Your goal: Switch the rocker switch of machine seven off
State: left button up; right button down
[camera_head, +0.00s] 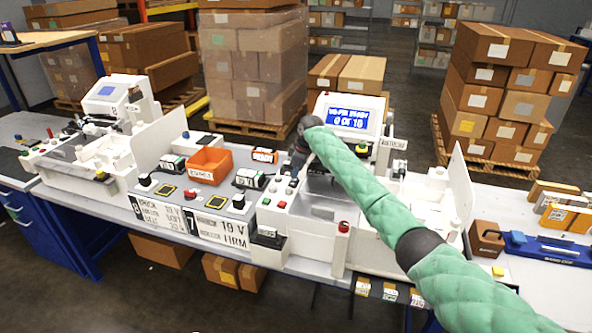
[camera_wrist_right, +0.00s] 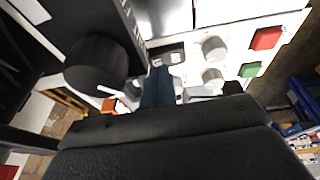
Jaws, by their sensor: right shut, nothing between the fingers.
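My right arm crosses the head view from the lower right, and its dark gripper (camera_head: 297,163) points down over the control panel (camera_head: 280,212) of the machine with the blue screen. In the right wrist view its fingers (camera_wrist_right: 157,88) are shut and empty. Just beyond their tips is a small grey fitting (camera_wrist_right: 167,59) that may be the rocker switch. I cannot tell its position or whether the fingers touch it. Beside it are two white knobs (camera_wrist_right: 213,49), a red button (camera_wrist_right: 266,38) and a green button (camera_wrist_right: 250,70). A "7" label (camera_head: 215,228) stands left of this panel. My left gripper is out of view.
The blue screen (camera_head: 353,121) stands behind my forearm. An orange bin (camera_head: 208,166) sits on the grey unit to the left. A red knob (camera_head: 343,227) is at the machine's front edge. A black cylinder (camera_wrist_right: 98,62) is close left of my fingers in the wrist view.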

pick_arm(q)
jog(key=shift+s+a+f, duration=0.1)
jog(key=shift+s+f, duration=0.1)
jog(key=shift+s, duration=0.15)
pick_arm(e)
jog(key=shift+f, duration=0.35)
